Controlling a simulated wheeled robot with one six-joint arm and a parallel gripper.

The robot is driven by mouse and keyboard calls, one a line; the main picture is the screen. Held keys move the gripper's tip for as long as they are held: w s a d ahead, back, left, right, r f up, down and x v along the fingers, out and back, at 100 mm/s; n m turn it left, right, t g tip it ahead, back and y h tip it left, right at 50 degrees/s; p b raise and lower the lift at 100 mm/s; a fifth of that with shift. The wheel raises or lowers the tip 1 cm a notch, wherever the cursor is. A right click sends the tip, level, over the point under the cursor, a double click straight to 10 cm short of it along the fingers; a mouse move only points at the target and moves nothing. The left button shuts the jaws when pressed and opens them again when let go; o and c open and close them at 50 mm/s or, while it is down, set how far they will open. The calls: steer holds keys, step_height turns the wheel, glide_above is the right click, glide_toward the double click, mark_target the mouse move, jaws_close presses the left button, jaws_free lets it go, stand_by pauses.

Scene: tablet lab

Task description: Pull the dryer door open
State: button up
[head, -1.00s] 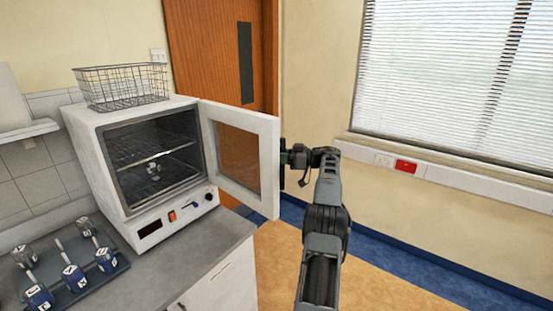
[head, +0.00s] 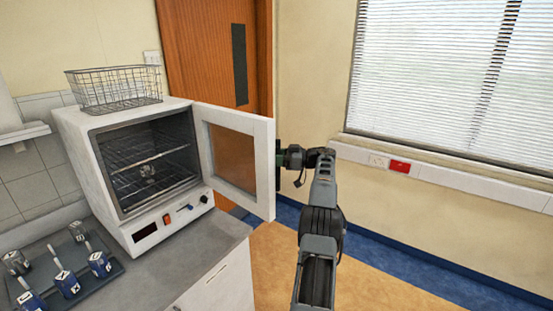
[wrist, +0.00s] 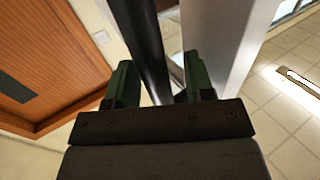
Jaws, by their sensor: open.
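The dryer (head: 75,165) is a white box oven on the counter at the left. Its door (head: 264,165), white with a brown-tinted window, stands swung wide open to the right, showing the chamber and wire racks. My gripper (head: 284,158) is at the door's outer face, near its free edge. In the wrist view the door's dark bar handle (wrist: 146,45) runs between the two green fingertips of my gripper (wrist: 158,78), which are apart. I cannot tell whether either finger touches the bar. The handle is mostly hidden in the head view.
A wire basket (head: 115,88) sits on top of the dryer. A wooden room door (head: 200,45) is behind. The floor to the right is clear up to the wall and window.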

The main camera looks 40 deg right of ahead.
steer(key=v, duration=0.7)
steer(key=shift+s, duration=0.2)
steer(key=shift+d, duration=0.1)
stand_by(0.3)
stand_by(0.4)
